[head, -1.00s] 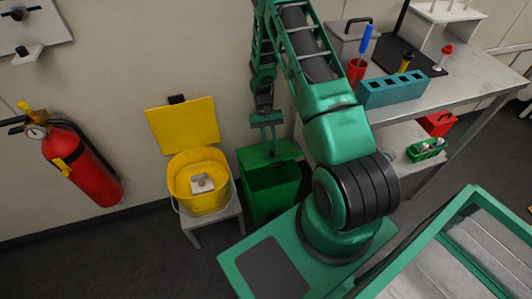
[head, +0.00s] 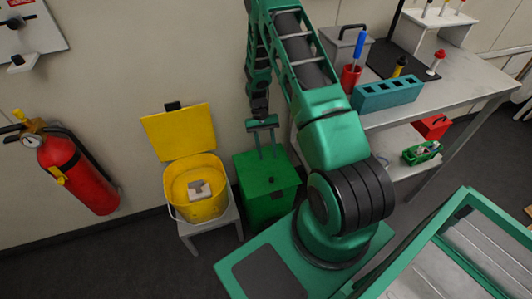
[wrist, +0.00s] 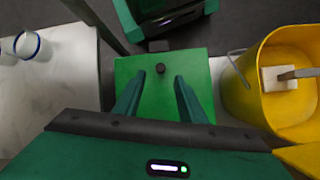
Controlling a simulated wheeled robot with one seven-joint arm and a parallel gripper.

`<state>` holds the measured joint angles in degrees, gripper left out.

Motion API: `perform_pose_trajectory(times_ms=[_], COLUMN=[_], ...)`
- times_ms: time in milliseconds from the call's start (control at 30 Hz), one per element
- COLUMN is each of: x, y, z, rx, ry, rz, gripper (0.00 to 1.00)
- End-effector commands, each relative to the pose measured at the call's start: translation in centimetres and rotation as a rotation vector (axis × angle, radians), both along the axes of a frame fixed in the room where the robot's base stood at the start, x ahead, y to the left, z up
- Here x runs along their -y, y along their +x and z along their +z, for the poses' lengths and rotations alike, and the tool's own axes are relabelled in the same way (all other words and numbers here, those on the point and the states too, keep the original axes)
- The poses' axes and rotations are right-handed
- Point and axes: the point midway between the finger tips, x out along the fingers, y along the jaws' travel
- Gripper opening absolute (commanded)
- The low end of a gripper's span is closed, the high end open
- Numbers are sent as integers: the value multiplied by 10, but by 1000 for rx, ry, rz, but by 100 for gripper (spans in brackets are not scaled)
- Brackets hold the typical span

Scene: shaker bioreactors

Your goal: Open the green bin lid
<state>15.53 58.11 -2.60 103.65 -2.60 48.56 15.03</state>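The green bin (head: 268,210) stands on the floor next to the yellow bin. Its green lid (head: 262,167) lies flat over the top, with a small dark knob (head: 271,181) near the middle. In the wrist view the lid (wrist: 160,100) fills the centre, and the knob (wrist: 160,68) shows between and just beyond the fingertips. My gripper (head: 268,153) points down over the back part of the lid. Its two fingers (wrist: 160,76) are apart with nothing held. I cannot tell whether the fingertips touch the lid.
A yellow bin (head: 178,207) with its lid (head: 178,132) raised stands on a small stool to the left and holds a whitish block. A red fire extinguisher (head: 78,175) hangs further left. A metal bench (head: 450,80) with a teal rack (head: 388,93) is at the right.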

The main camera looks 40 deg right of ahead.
Motion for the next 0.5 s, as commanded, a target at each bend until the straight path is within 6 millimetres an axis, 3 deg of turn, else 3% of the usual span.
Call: perform_pose_trajectory(times_ms=[200, 500], x=[0, -57], y=[2, -14], z=[37, 68], rx=[4, 1], ry=[-1, 2], rz=[1, 4], gripper=[37, 37])
